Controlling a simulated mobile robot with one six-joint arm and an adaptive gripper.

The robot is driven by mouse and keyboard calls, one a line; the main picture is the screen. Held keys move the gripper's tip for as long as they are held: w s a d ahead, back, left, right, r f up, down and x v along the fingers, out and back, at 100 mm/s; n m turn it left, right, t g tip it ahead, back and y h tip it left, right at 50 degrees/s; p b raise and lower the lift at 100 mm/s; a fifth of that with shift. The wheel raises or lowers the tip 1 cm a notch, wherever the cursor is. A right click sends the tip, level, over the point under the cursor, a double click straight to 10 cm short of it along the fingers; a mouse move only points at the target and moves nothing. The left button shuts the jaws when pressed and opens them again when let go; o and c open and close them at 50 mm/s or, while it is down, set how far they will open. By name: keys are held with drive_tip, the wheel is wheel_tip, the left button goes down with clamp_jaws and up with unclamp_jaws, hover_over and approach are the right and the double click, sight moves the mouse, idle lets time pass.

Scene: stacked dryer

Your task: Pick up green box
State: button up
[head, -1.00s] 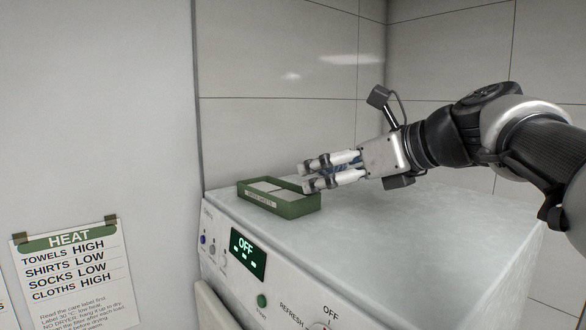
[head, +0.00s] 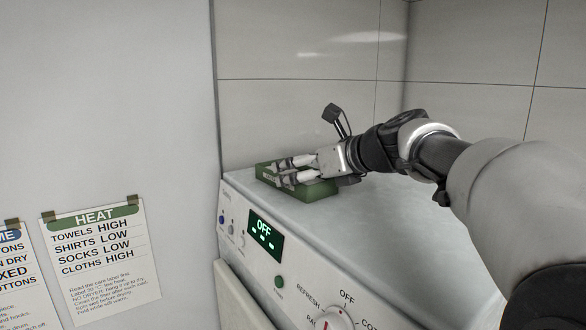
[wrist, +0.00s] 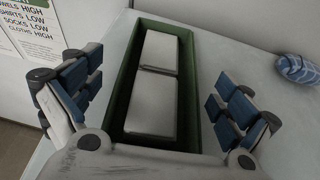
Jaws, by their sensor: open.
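The green box (head: 318,190) sits on top of the dryer near its back left, against the tiled wall side. In the wrist view the green box (wrist: 122,75) is an open tray holding two pale grey blocks. My gripper (head: 282,170) is open at the box in the head view and hides much of it. In the wrist view my gripper (wrist: 160,98) has one blue-padded finger on each side of the box, with a gap on the left. Whether the right finger touches the box I cannot tell.
A blue striped item (wrist: 297,70) lies right of the box in the wrist view. A heat notice (head: 100,250) hangs on the left wall. The tiled wall (head: 300,110) stands behind.

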sight(293, 172)
drive_tip(key=shift+x, duration=1.9)
drive_tip(key=shift+s+f, duration=0.1)
drive_tip(key=shift+f, duration=0.05)
drive_tip(key=c, duration=1.1)
